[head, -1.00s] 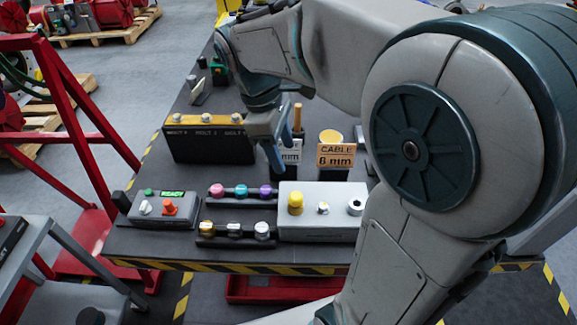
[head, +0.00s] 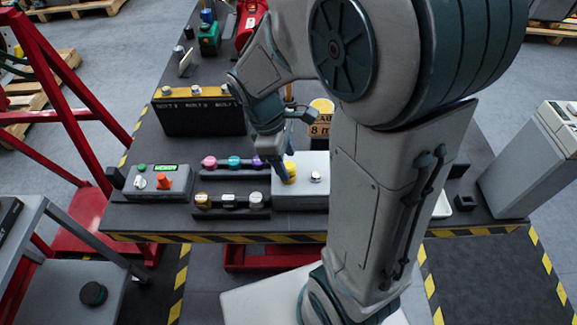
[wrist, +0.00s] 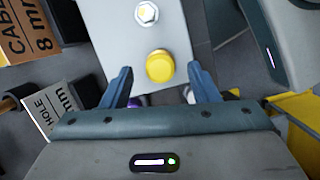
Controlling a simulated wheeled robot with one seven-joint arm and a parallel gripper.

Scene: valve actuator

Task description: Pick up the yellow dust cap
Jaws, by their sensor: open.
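The yellow dust cap (head: 290,171) sits on the left part of a light grey box (head: 300,199) on the bench. In the wrist view the cap (wrist: 160,66) shows as a round yellow knob on the box top, a little beyond and between my fingertips. My gripper (wrist: 159,78) is open and empty, with one blue-grey finger on each side of the cap's line. In the head view my gripper (head: 284,166) is right at the cap and partly covers it. I cannot tell whether a finger touches the cap.
A silver hex fitting (wrist: 147,14) stands on the same box. Racks with coloured knobs (head: 232,162) and metal caps (head: 228,201) lie to the left, beside a control box (head: 158,183). A black, yellow-topped box (head: 200,115) is behind left.

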